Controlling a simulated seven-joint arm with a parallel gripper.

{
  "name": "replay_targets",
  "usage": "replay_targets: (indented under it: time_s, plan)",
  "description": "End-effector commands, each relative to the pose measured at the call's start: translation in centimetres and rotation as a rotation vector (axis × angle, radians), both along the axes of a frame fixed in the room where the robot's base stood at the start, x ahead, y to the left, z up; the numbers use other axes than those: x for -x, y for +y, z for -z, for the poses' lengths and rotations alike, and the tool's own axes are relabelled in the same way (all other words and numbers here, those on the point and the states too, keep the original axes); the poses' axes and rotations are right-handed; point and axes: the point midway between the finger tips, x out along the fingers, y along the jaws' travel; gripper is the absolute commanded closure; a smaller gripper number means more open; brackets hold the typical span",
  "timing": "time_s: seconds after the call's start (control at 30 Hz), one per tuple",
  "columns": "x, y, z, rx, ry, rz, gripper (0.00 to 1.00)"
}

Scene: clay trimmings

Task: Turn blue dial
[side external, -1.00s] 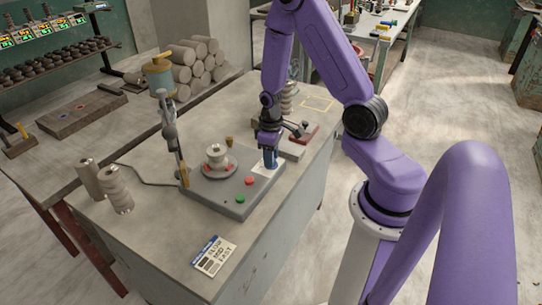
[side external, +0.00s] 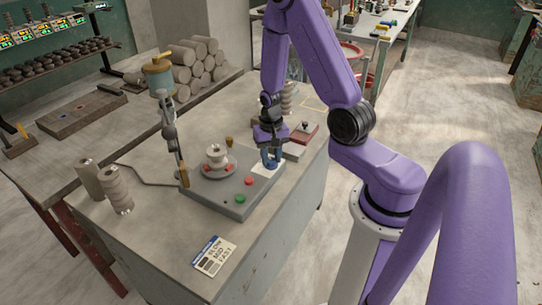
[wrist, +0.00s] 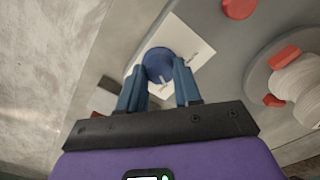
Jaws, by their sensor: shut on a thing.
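The blue dial (wrist: 158,64) sits on a white label plate (wrist: 196,50) on the grey machine box. In the wrist view my gripper (wrist: 160,72) has its two blue fingers on either side of the dial, shut on it. A pale pointer mark shows on the dial's face. In the side external view my gripper (side external: 270,160) is low over the right corner of the grey box (side external: 228,207), beside the label plate (side external: 262,170). There the fingers hide the dial.
A red button (side external: 249,181) and a green button (side external: 240,199) are on the box. A turntable with a clay spool (side external: 216,155) stands left of my gripper, beside an upright post with a tool (side external: 168,130). A printed card (side external: 214,256) lies on the bench front.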

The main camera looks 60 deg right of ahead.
Motion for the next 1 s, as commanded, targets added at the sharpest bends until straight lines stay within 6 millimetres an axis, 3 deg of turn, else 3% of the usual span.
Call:
replay_targets:
  time_s: [0.4, 1.0]
  plan:
    - [0.03, 0.03, -0.03, 0.0, 0.0, 0.216, 0.97]
    - [0.03, -0.02, -0.03, 0.0, 0.0, 0.256, 0.97]
